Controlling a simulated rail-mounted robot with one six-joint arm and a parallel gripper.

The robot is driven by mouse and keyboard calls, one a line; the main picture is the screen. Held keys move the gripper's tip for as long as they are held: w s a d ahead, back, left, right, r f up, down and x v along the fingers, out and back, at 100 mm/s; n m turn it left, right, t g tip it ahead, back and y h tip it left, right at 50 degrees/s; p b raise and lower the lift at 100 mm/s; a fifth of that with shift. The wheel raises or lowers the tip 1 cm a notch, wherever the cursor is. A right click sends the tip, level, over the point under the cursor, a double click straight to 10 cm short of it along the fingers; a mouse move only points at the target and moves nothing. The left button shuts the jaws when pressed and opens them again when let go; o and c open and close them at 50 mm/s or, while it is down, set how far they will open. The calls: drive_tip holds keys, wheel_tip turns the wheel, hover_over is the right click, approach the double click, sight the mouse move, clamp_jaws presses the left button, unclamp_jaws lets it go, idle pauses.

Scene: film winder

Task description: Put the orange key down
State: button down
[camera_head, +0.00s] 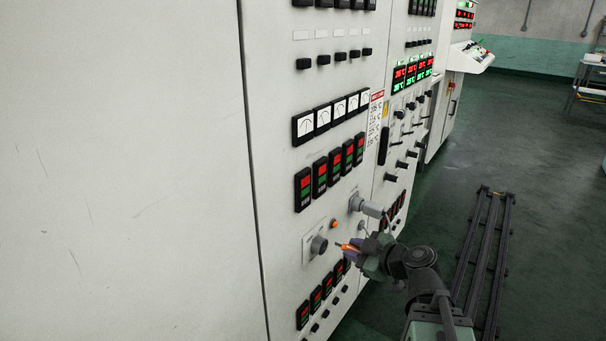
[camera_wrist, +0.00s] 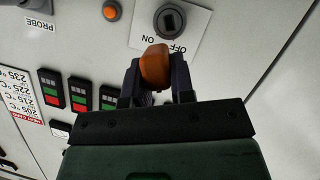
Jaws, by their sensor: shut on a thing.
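An orange key (camera_wrist: 156,66) sits between the fingers of my gripper (camera_wrist: 158,80) in the wrist view; its head shows and its far part is hidden. In the head view, my gripper (camera_head: 357,248) is shut on the orange key (camera_head: 347,246), whose thin dark end points left toward the panel. A dark round key switch (camera_wrist: 170,20) on a pale plate marked OFF and ON is just beyond the key in the wrist view. The same switch (camera_head: 318,245) is just left of the key in the head view. A gap shows between key and switch.
An orange button (camera_wrist: 112,11) and a plate marked PROBE are beside the switch. A grey connector (camera_head: 372,209) sticks out of the panel above my gripper. Red and green switches (camera_head: 323,292) line the panel below. Dark rails (camera_head: 487,250) lie on the green floor at right.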

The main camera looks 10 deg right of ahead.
wheel_tip(320, 180, up, 27)
drive_tip(key=p, duration=2.4)
